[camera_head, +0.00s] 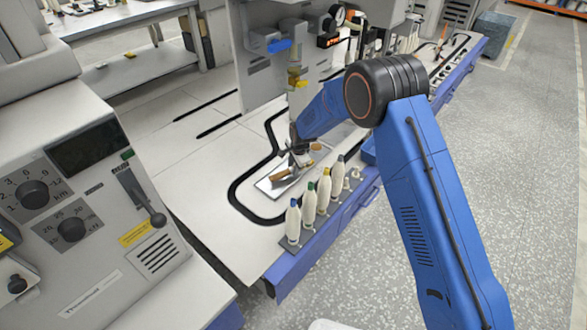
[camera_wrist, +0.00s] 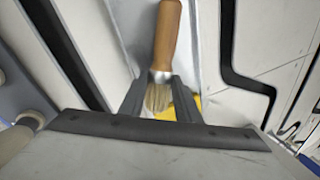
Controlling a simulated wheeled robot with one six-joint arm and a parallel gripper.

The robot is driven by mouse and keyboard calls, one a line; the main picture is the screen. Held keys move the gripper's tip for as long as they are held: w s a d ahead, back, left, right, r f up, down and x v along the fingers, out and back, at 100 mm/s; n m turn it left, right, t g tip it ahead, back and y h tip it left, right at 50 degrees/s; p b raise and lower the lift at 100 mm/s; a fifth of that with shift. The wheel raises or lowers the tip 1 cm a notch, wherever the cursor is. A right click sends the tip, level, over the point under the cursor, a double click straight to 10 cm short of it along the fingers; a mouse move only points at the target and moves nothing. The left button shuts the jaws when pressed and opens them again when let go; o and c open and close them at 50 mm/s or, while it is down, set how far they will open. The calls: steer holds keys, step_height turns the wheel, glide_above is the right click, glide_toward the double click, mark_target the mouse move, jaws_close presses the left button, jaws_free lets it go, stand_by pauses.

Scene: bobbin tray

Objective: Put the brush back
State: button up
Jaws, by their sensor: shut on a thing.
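The brush shows in the wrist view with its wooden handle (camera_wrist: 166,35) pointing up the picture, away from me, and its pale bristles (camera_wrist: 157,98) toward my wrist. The two dark fingers of my gripper (camera_wrist: 159,90) are shut on it, one on each side near the metal collar. In the head view my gripper (camera_head: 300,152) is low over a pale flat tray (camera_head: 266,186) on the white bench. A wooden piece (camera_head: 281,175) shows just below my gripper, probably the brush handle. I cannot tell whether the brush touches the tray.
A row of bobbins with coloured tips (camera_head: 309,205) stands in a rack at the bench's front edge, close to the tray. A small brown round piece (camera_head: 316,146) lies beside my gripper. A machine column rises behind. A grey control box (camera_head: 95,180) stands at the left.

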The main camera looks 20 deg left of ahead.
steer(key=shift+f, duration=0.2)
steer(key=o, duration=0.9)
steer(key=v, duration=1.2)
